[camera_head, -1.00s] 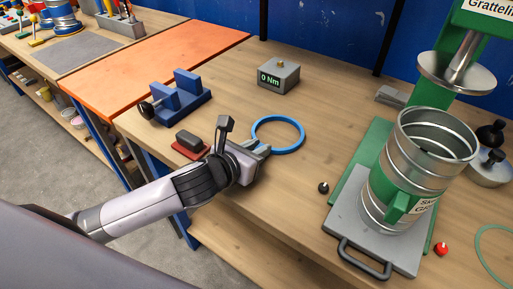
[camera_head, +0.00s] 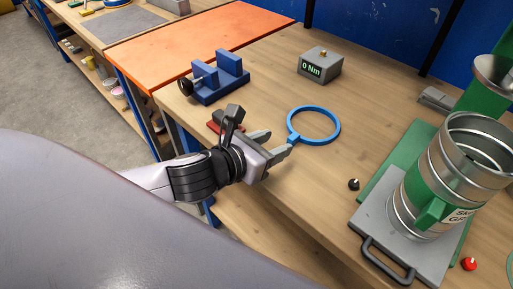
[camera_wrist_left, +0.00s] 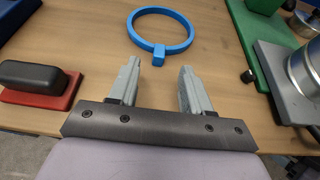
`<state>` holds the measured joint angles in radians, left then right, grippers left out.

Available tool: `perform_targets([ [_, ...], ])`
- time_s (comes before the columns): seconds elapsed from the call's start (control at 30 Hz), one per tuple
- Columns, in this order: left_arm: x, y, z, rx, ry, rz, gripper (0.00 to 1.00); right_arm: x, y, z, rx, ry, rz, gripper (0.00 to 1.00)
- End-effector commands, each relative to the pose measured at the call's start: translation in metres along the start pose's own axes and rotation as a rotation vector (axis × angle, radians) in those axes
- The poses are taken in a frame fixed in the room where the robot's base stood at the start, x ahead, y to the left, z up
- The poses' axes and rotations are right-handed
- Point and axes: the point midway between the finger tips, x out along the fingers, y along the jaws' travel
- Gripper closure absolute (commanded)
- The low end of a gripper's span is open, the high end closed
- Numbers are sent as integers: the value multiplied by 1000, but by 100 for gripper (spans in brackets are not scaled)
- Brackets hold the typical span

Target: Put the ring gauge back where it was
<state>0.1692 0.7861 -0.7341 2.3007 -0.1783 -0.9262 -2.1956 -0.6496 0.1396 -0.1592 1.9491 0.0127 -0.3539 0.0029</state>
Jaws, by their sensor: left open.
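The ring gauge, a blue ring (camera_head: 338,124) with a short tab, lies flat on the wooden bench, right of my left gripper in the head view. My left gripper (camera_head: 279,143) is open and empty, with its fingers pointing toward the tab. In the left wrist view the ring gauge (camera_wrist_left: 158,55) lies ahead of the open left gripper (camera_wrist_left: 160,70). Its tab is just beyond the fingertips, centred between them, with a small gap. My right gripper is not in view.
A red base with a black block (camera_wrist_left: 35,82) lies close to my left gripper. A blue vise-like fixture (camera_head: 218,82) and a grey "0 Nm" box (camera_head: 320,66) stand behind. A metal duct (camera_head: 430,190) on a grey plate stands at right. Bare bench surrounds the ring.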

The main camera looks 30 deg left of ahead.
Motion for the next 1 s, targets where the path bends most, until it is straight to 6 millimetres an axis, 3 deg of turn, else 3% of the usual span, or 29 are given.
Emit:
perform_targets([
  [0.1, -20, 0, 0, 2, 1, 0, 51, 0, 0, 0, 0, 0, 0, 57],
  [0.33, -44, 0, 0, 0, 1, 1, 51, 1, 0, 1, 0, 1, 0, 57],
  [1.0, -48, 0, 0, 0, 0, 0, 51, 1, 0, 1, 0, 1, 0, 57],
])
